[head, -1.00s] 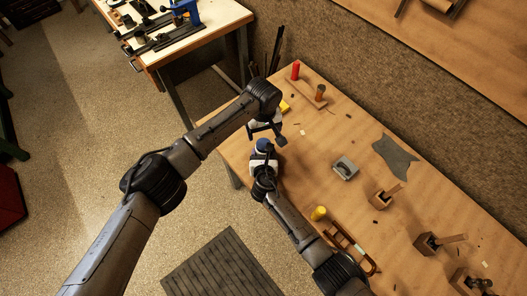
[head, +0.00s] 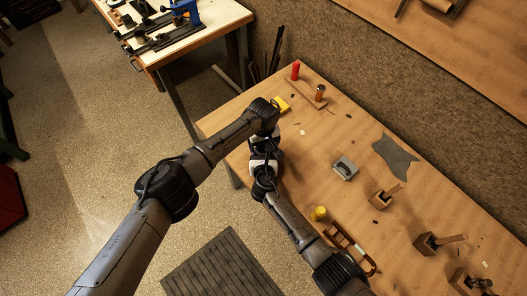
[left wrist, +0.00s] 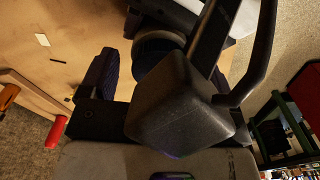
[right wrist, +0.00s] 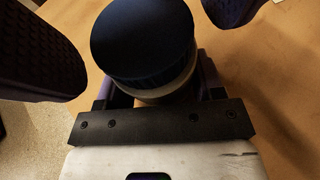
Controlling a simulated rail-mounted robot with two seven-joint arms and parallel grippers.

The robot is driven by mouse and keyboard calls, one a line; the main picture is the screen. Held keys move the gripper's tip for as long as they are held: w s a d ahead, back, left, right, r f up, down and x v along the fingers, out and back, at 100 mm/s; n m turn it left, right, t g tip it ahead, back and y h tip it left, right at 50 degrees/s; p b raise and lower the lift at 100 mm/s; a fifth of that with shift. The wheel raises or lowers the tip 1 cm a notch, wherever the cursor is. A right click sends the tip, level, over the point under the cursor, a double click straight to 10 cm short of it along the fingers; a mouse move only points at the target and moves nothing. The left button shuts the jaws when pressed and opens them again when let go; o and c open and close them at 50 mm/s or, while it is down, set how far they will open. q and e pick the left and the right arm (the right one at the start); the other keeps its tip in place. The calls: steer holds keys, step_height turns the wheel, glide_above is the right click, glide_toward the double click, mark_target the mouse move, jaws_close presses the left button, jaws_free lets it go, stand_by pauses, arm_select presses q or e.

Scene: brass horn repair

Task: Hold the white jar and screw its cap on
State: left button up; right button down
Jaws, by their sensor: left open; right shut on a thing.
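The dark blue cap (right wrist: 143,42) sits on top of the white jar (right wrist: 172,92) in the right wrist view, where only a pale band of the jar shows beneath it. I cannot tell how tight the cap is. My right gripper (head: 264,168) is shut on the jar below the cap. My left gripper (head: 270,150) is open above the jar, its fingers apart on either side of the cap. The cap also shows between them in the left wrist view (left wrist: 156,48). In the head view the arms hide the jar and cap.
A yellow block (head: 282,104) and a stand with a red cylinder (head: 295,70) lie behind my left wrist. A grey metal block (head: 345,168) sits to the right on the bench.

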arm_select(q)
steer(key=shift+f, duration=0.1)
steer(key=c, duration=1)
steer(key=shift+o, duration=0.2)
steer(key=m, duration=0.3)
steer(key=o, duration=1)
steer(key=shift+r, duration=2.3)
